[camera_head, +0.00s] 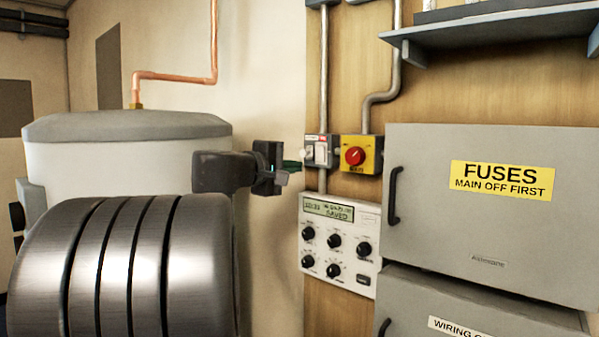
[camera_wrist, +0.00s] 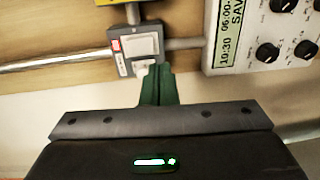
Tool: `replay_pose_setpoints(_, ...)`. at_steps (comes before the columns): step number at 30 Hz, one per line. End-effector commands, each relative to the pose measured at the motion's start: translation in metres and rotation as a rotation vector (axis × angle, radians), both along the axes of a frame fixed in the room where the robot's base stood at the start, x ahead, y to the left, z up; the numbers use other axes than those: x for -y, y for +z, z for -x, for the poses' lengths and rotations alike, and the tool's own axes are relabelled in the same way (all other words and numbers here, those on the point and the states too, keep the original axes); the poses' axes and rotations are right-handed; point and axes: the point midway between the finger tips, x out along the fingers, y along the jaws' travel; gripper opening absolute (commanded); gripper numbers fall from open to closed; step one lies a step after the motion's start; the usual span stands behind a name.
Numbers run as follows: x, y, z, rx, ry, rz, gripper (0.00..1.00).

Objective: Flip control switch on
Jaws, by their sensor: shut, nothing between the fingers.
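The control switch (camera_head: 320,151) is a small grey box with a white rocker and a red label, fixed to the wooden wall board. It also shows in the wrist view (camera_wrist: 139,49), at the top middle. My gripper (camera_head: 294,165) is shut and empty, just left of the switch in the head view. In the wrist view its green fingers (camera_wrist: 158,86) point at the lower edge of the switch, close to the white rocker. I cannot tell whether the fingertips touch it. The rocker's on or off position is not clear.
A yellow box with a red knob (camera_head: 355,156) sits right beside the switch. A white control panel with dials (camera_head: 339,244) is below. A grey fuse cabinet (camera_head: 490,225) stands out at the right. A white tank (camera_head: 125,165) stands at the left. Conduits run up the board.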

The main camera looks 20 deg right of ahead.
Motion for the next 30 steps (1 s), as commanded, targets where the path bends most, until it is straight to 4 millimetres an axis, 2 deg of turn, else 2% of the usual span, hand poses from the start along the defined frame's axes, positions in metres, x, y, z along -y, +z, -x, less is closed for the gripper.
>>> replay_pose_setpoints(6, -0.038, -0.008, 0.021, 0.001, 0.004, -0.002, 0.00)
replay_pose_setpoints(12, -0.060, -0.011, 0.035, 0.000, 0.002, -0.001, 0.00)
replay_pose_setpoints(18, -0.067, -0.011, 0.040, -0.001, -0.001, -0.002, 0.00)
replay_pose_setpoints(30, -0.067, -0.011, 0.041, -0.001, -0.002, -0.002, 0.00)
